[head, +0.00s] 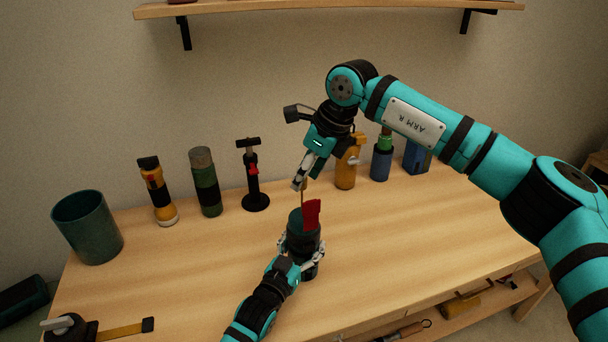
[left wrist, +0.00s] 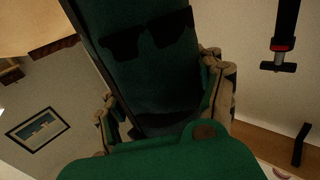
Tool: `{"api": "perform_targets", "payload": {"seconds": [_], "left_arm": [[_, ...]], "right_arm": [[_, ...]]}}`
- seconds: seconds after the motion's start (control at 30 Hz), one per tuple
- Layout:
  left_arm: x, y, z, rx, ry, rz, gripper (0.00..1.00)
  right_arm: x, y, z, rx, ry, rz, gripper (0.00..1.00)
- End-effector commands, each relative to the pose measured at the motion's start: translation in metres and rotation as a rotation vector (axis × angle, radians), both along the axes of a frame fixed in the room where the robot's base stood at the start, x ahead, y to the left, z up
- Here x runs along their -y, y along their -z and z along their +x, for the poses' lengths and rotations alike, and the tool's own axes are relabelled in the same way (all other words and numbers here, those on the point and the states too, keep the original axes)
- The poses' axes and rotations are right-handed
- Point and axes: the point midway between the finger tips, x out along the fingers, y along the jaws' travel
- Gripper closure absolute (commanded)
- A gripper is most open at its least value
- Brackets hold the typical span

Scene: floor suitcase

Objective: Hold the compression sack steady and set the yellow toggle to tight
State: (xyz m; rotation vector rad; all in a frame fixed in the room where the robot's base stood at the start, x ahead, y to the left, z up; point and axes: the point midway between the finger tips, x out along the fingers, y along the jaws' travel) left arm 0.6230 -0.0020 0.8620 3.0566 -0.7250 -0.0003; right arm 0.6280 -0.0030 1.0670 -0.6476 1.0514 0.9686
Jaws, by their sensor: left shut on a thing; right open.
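The compression sack (head: 305,239) appears to be the dark green upright cylinder near the middle of the table, with a red piece (head: 312,213) at its top. My left gripper (head: 302,258) is shut around its lower part. In the left wrist view the dark green sack (left wrist: 150,65) with black bands stands between my left fingers (left wrist: 165,105). My right gripper (head: 301,183) is open just above the sack. A thin tan piece (head: 302,195) shows between it and the sack top. I cannot make out a yellow toggle clearly; contact there is unclear.
Along the back stand a green bin (head: 87,228), a yellow flashlight (head: 158,192), a green cylinder (head: 206,182), a black pump-like stand (head: 253,178), an orange bottle (head: 346,168) and a blue bottle (head: 382,160). A black tool (head: 70,328) lies front left. The table's right part is clear.

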Motion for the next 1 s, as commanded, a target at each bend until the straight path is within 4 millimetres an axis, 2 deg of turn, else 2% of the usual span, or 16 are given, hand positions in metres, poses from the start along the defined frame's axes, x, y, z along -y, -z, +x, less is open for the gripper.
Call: {"api": "perform_targets", "payload": {"seconds": [0.3,0.5,0.7,1.0], "left_arm": [[0.0,0.002,0.0,-0.005,-0.001,0.003,0.78],[0.0,0.002,0.0,-0.004,0.0,0.002,0.78],[0.0,0.002,0.0,-0.004,0.0,0.002,0.78],[0.0,0.001,0.0,-0.003,0.0,0.001,0.78]], "right_arm": [[0.023,-0.062,-0.01,0.006,0.002,0.002,0.55],[0.034,-0.092,-0.016,0.005,0.002,0.002,0.55],[0.038,-0.103,-0.019,0.003,0.001,0.002,0.55],[0.038,-0.103,-0.019,0.003,0.001,0.002,0.55]]}}
